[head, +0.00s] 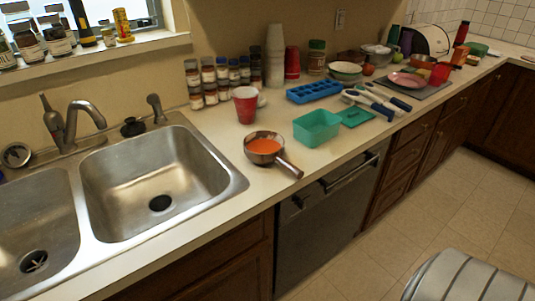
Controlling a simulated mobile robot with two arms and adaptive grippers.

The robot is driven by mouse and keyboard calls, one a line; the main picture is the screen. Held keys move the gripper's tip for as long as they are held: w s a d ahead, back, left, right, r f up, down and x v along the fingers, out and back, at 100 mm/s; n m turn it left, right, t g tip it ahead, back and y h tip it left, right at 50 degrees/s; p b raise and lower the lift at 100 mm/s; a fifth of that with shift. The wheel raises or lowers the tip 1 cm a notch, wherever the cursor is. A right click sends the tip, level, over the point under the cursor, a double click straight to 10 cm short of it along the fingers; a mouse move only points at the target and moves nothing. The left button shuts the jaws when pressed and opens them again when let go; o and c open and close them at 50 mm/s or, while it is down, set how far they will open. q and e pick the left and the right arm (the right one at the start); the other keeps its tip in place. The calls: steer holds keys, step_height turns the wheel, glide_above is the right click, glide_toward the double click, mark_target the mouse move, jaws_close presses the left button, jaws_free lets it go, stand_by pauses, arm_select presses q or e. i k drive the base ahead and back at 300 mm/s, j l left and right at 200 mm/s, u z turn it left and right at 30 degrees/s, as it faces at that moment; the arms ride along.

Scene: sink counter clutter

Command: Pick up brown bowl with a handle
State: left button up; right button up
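A brown bowl with a handle (250,155) stands upright on the counter, just right of the sink. Its inside looks orange, and I cannot tell whether that is its contents or its lining. Its thick handle points toward the lower right, near the counter's front edge. Neither of my grippers shows in the head view.
A double steel sink (165,180) lies left of the bowl. A teal container (318,128) stands close on its right, and a red cup (246,104) stands behind it. Spice jars (210,80) and a blue tray (313,92) are further back. Bare counter lies in front.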

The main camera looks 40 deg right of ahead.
mark_target(263, 148)
steer(key=z, duration=1.55)
